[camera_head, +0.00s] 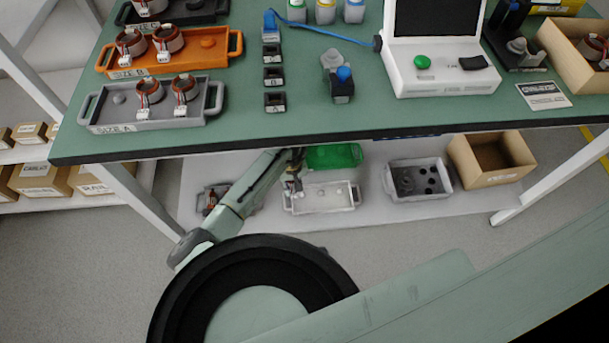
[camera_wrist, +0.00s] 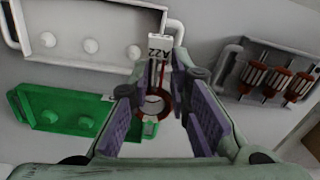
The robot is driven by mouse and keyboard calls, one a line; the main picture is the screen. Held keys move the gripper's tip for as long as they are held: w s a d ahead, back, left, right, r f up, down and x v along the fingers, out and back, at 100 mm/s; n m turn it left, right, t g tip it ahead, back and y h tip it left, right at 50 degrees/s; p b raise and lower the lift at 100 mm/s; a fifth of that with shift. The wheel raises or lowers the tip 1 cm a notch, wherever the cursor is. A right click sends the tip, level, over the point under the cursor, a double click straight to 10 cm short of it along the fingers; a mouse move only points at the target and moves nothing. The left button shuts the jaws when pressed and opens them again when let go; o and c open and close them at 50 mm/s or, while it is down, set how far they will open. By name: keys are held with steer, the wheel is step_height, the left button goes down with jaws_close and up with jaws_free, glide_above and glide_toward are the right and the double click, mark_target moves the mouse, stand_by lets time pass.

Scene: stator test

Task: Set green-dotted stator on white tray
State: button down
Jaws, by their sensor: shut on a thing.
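My gripper (camera_wrist: 160,98) is shut on a stator (camera_wrist: 154,107), a copper-red ring with red leads and a white tag reading "A22". A green patch shows at the ring's lower side; I cannot tell whether it is a dot. The white tray (camera_wrist: 88,12) has round pegs and no stator; it lies at the upper left in the wrist view, with the held stator off its lower right corner. In the head view my gripper (camera_head: 293,183) is over the left part of the white tray (camera_head: 320,208) on the lower shelf; the stator is too small to make out there.
A green tray (camera_wrist: 48,95) with pegs lies beside the white tray. A grey tray (camera_wrist: 240,73) with several stators is on the other side. A grey bin (camera_head: 418,194) and an open carton (camera_head: 505,177) stand farther right. The green tabletop (camera_head: 230,135) overhangs the shelf.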

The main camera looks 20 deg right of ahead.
steer(key=d+f+b, duration=0.1)
steer(key=f, duration=0.1)
steer(key=s+d+f+b, duration=0.1)
steer(key=f+b, duration=0.1)
steer(key=d+f+b, duration=0.1)
steer(key=b, duration=0.1)
steer(key=shift+s+f, duration=0.3)
steer(key=shift+f, duration=0.1)
steer(key=shift+s+p, duration=0.2)
steer(key=shift+p, duration=0.3)
stand_by(0.4)
steer(key=shift+f, duration=0.15)
stand_by(0.4)
steer(key=shift+f+b, duration=0.45)
steer(key=shift+f, duration=0.3)
steer(key=shift+f, duration=0.35)
steer(key=c, duration=1.7)
jaws_free()
